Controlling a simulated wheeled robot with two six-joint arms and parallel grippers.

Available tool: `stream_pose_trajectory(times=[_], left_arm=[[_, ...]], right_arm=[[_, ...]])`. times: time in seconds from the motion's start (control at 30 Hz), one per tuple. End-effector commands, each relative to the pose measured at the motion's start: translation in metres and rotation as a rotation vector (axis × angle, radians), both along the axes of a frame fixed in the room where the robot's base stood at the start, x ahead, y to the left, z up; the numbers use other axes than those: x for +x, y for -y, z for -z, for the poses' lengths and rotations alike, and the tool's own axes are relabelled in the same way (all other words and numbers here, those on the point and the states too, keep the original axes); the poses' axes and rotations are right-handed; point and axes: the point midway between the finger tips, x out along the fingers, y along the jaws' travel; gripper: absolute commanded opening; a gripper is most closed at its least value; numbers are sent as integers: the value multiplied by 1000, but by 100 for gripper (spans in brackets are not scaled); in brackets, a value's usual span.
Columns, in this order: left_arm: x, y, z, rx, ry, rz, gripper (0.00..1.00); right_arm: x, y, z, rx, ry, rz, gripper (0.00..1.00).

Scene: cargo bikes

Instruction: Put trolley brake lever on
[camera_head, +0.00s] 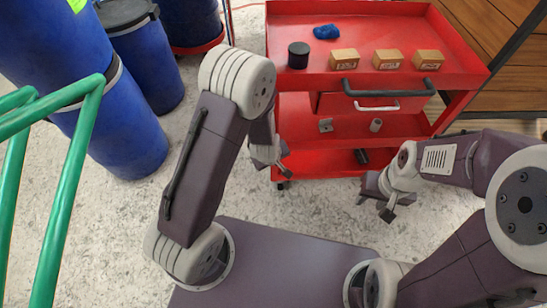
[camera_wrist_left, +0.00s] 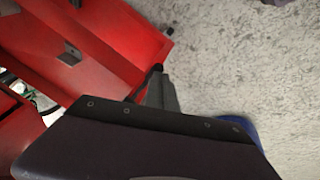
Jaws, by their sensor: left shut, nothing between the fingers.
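The red trolley (camera_head: 330,165) stands ahead of me, and its corner also shows in the left wrist view (camera_wrist_left: 105,45). A small dark caster (camera_head: 283,184) is under its front left corner. In the left wrist view a small black part (camera_wrist_left: 157,68) sits by that corner; I cannot tell whether it is the brake lever. My left gripper (camera_head: 284,171) is shut and empty, low beside this corner. Its grey fingers (camera_wrist_left: 160,93) overlap the black part's lower end; contact is unclear. My right gripper (camera_head: 376,207) is open and empty, in front of the trolley's right side.
Blue barrels (camera_head: 125,130) stand at the left, behind a green tube frame (camera_head: 65,190). The trolley top carries a black cylinder (camera_head: 298,55), a blue item (camera_head: 326,32) and wooden blocks (camera_head: 388,59). The speckled floor (camera_head: 310,210) before the trolley is clear.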

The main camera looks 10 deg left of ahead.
Motion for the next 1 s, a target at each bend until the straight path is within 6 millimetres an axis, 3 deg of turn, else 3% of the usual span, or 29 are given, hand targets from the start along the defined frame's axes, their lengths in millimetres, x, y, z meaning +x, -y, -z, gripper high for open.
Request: stream_pose_trajectory(times=[0.4, 1.0], left_arm=[[-4, 0, 23, 2, -12, 4, 0], [-7, 1, 28, 4, -16, 10, 0]], right_arm=[[0, 0, 16, 0, 0, 0, 40], [0, 0, 20, 0, 0, 0, 40]])
